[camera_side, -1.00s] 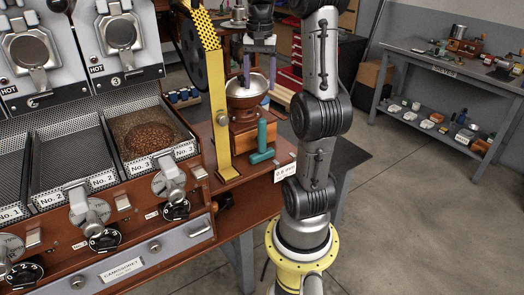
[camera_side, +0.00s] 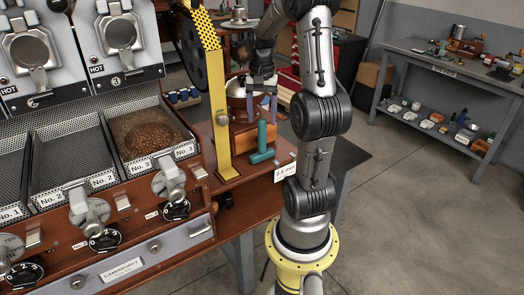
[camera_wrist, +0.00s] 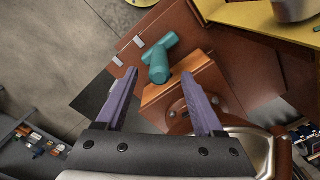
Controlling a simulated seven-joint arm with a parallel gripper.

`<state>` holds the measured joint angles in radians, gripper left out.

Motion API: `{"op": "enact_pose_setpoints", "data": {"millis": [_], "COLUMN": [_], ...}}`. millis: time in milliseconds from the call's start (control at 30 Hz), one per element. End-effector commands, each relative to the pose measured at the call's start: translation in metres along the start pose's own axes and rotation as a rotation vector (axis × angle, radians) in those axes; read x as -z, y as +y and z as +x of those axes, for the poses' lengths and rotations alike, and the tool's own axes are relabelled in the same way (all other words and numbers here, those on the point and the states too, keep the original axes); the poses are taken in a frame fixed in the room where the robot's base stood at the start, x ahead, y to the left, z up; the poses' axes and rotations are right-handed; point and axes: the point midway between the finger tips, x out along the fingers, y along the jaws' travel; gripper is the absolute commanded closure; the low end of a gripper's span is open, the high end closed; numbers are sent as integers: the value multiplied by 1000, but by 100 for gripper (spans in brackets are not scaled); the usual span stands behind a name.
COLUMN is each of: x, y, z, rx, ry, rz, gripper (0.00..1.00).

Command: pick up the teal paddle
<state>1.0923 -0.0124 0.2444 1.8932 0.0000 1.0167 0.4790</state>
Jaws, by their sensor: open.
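The teal paddle (camera_side: 262,135) is on the wooden bench, with one part upright and a shorter part low along the bench top. It stands in front of the wooden grinder box. In the wrist view the paddle (camera_wrist: 158,60) shows as a T-like shape, beyond and roughly between my fingertips. My gripper (camera_side: 262,108) has purple fingers spread apart with nothing between them, a little above the paddle's upper end in the side view. In the wrist view my gripper (camera_wrist: 159,76) is also open, and the paddle is unobstructed.
The wooden grinder (camera_side: 240,134) with its metal bowl stands close behind the paddle. A yellow upright bracket (camera_side: 219,120) rises to the left. A small white label (camera_side: 285,172) sits at the bench edge to the right. The roaster trays are farther left.

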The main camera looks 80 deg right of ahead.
Motion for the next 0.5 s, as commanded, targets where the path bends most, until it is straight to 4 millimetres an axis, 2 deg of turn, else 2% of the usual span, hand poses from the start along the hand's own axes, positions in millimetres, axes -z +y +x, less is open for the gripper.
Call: {"op": "enact_pose_setpoints", "data": {"millis": [100, 200, 433, 467, 500], "x": [0, 0, 0, 0, 0], "y": [1, 1, 1, 1, 0], "z": [16, 24, 25, 25, 25], "rx": [-1, -1, 0, 0, 0], "ry": [-3, -1, 0, 0, 0], "rz": [0, 0, -1, -1, -1], "gripper": [31, 31, 31, 32, 40]}}
